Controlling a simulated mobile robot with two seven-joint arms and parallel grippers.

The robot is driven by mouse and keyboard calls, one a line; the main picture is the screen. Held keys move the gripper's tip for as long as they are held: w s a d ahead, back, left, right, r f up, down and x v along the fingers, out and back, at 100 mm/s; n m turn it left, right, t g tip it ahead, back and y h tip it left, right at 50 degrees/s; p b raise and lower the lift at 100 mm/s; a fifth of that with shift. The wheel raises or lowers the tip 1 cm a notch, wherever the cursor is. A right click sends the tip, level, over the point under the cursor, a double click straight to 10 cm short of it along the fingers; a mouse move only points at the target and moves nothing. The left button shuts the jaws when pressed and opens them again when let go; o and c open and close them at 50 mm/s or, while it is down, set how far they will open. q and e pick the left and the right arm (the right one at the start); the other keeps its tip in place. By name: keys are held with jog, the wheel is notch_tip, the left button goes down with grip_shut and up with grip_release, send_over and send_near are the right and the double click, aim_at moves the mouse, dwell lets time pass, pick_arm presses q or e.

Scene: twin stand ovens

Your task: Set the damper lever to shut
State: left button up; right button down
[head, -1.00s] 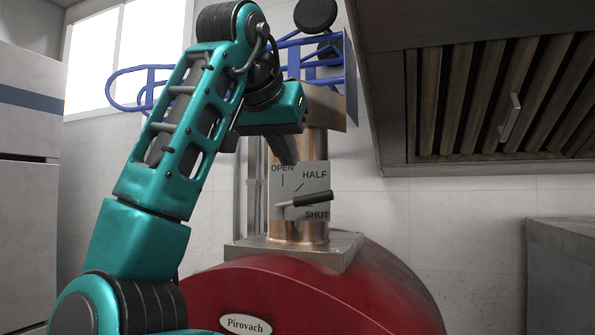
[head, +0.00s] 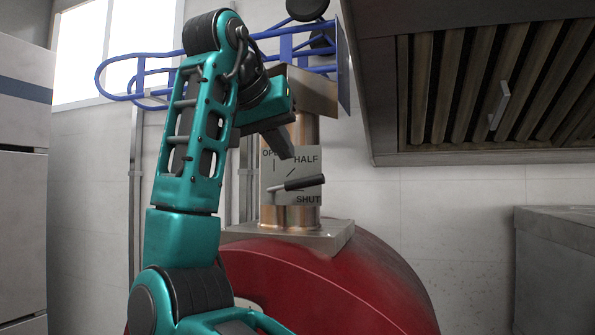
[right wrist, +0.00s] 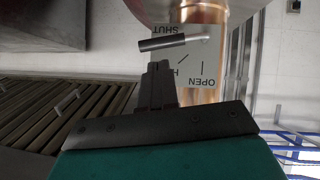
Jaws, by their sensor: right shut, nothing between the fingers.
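The damper lever (head: 304,184) has a dark handle on a pale plate (head: 312,170) marked OPEN, HALF and SHUT, fixed to a copper pipe. It points right and slightly up, between the HALF mark and the SHUT word. My right gripper (head: 286,152) is shut and empty, just above the lever, covering part of the word OPEN. In the right wrist view the plate appears upside down, with the lever handle (right wrist: 162,43) just beyond the shut fingertips (right wrist: 157,66). A small gap seems to separate them; contact is unclear. My left gripper is not in view.
The red oven dome (head: 340,275) lies below the pipe. A blue metal frame (head: 140,78) is behind my right arm. A hood with slatted filters (head: 490,90) hangs at upper right, above a grey counter (head: 555,260). Space right of the lever is free.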

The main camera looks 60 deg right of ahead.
aim_at(305, 179)
jog(key=x, duration=0.7)
